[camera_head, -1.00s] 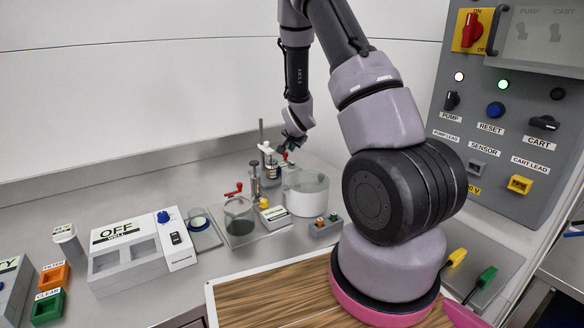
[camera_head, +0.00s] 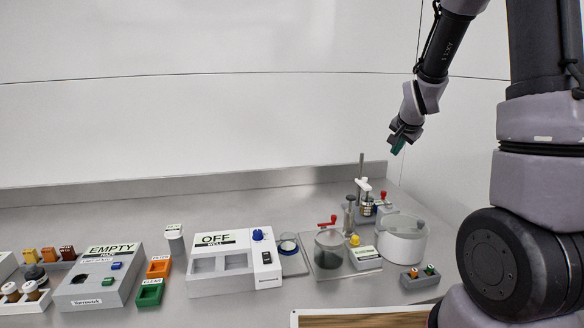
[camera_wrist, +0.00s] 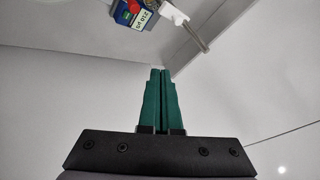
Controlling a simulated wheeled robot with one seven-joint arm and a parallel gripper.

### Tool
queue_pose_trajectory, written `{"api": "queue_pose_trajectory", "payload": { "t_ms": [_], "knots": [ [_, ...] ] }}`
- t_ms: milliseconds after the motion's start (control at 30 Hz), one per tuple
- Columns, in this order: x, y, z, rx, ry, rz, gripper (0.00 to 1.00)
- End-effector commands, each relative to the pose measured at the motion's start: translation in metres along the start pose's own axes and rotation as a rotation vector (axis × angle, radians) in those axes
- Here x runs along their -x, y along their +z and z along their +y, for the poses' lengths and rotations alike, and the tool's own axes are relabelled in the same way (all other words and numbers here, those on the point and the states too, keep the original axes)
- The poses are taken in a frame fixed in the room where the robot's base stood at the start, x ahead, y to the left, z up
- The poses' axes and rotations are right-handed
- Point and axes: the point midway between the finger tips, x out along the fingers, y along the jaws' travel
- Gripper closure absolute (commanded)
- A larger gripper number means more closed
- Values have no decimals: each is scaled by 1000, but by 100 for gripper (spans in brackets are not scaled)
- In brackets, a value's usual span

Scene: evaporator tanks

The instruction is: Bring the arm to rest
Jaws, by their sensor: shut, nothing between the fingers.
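My gripper (camera_head: 397,147) hangs at the end of my arm at the upper right of the head view, in the air above the back of the bench. Its green fingers point down and a little left, clear of everything below. In the wrist view my gripper (camera_wrist: 160,72) shows its two green fingers together with nothing between them. My arm's upper links stand at the right edge of the head view, bent over towards the back wall.
Below the gripper stand a white pot (camera_head: 402,243), a glass vessel (camera_head: 329,251) with a red handle and a metal post (camera_head: 361,170). An OFF-labelled unit (camera_head: 225,282) and an EMPTY-labelled unit (camera_head: 95,292) stand further left. The air along the back wall is free.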

Motion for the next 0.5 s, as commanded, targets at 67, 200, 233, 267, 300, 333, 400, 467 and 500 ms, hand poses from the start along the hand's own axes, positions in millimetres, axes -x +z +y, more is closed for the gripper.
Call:
{"api": "queue_pose_trajectory", "payload": {
  "t_ms": [67, 200, 233, 267, 300, 333, 400, 467, 500],
  "knots": [
    [41, 0, -6, 27, -17, -20, 100],
    [107, 10, -8, 94, -36, -68, 100],
    [121, 13, -7, 110, -41, -78, 100],
    [134, 17, -6, 126, -46, -88, 100],
    [153, 22, -5, 149, -54, -101, 100],
    [166, 26, -3, 167, -59, -111, 100],
    [197, 37, 2, 209, -73, -132, 100],
    [222, 48, 8, 247, -85, -148, 100],
    [238, 55, 13, 271, -93, -159, 100]
  ]
}}
